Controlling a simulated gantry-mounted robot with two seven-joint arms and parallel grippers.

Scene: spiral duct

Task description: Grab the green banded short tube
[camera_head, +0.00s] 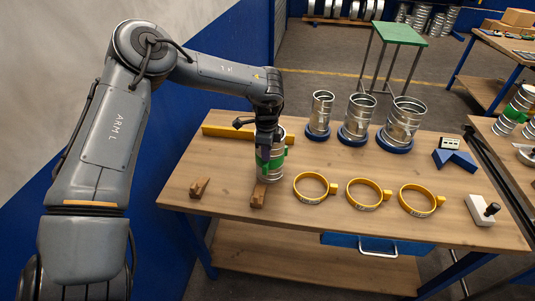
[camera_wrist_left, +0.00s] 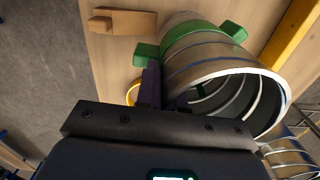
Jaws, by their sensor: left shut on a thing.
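The green banded short tube (camera_head: 275,168) is a ribbed silver duct piece with a green band around it, near the left end of the wooden table. My left gripper (camera_head: 264,152) comes down over it from above and is shut on it. In the left wrist view the tube (camera_wrist_left: 228,71) lies across the upper right, its open end facing the camera, with the green band (camera_wrist_left: 195,40) behind that end. The dark fingers of my left gripper (camera_wrist_left: 160,85) are at the tube's near side, partly hidden by the gripper body. My right gripper is not in view.
Wooden wedges (camera_head: 199,187) lie at the table's front left; another (camera_head: 258,194) is by the tube. A yellow bar (camera_head: 226,132) lies behind. Three silver tubes (camera_head: 321,112) stand on blue bases. Three yellow rings (camera_head: 311,188) lie in front. A blue angled block (camera_head: 454,160) is at right.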

